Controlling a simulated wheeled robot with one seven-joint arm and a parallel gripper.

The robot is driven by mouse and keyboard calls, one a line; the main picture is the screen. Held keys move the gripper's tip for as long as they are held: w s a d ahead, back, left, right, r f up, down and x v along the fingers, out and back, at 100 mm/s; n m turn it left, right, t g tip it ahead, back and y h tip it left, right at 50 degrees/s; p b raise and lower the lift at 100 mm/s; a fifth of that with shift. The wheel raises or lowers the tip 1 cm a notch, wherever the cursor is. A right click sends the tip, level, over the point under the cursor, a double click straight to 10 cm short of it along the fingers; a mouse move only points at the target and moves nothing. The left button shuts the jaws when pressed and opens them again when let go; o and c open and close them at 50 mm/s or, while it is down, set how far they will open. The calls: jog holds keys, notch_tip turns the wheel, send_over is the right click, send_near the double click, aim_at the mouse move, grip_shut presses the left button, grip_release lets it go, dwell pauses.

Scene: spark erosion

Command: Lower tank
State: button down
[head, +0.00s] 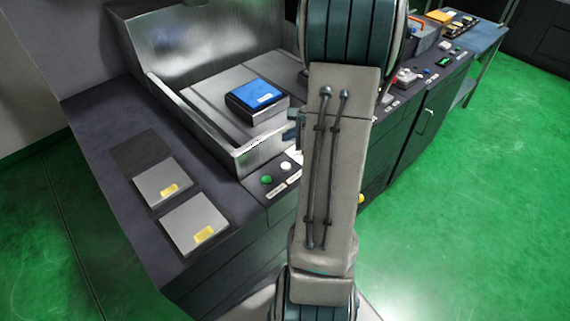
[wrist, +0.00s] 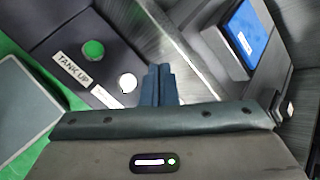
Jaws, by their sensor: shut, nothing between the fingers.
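The metal-walled tank (head: 262,157) stands on the dark machine bench, with its front wall low around a work table. A green button (head: 266,180) and a white button (head: 286,166) sit on the panel in front of it. In the wrist view the green button (wrist: 93,49) is beside a label reading TANK UP. The white button (wrist: 127,83) has a label I cannot read fully. My gripper (wrist: 159,70) is shut and empty, its fingertips just right of the white button in that view. In the head view my arm hides most of the gripper (head: 292,132).
A blue block (head: 257,95) lies on the work table inside the tank. Two grey plates (head: 160,182) (head: 194,222) with yellow tags lie on the left bench top. A blue side table (head: 483,42) with small items stands at back right. The green floor (head: 460,220) is clear.

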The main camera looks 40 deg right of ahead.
jog(key=b, duration=0.6)
send_over(289, 166)
notch_tip(289, 166, down, 8)
jog(key=shift+r, duration=0.2)
jog(key=shift+f+b, duration=0.65)
dwell(1.3)
jog(key=shift+f+b, duration=0.4)
jog(key=shift+b, duration=0.3)
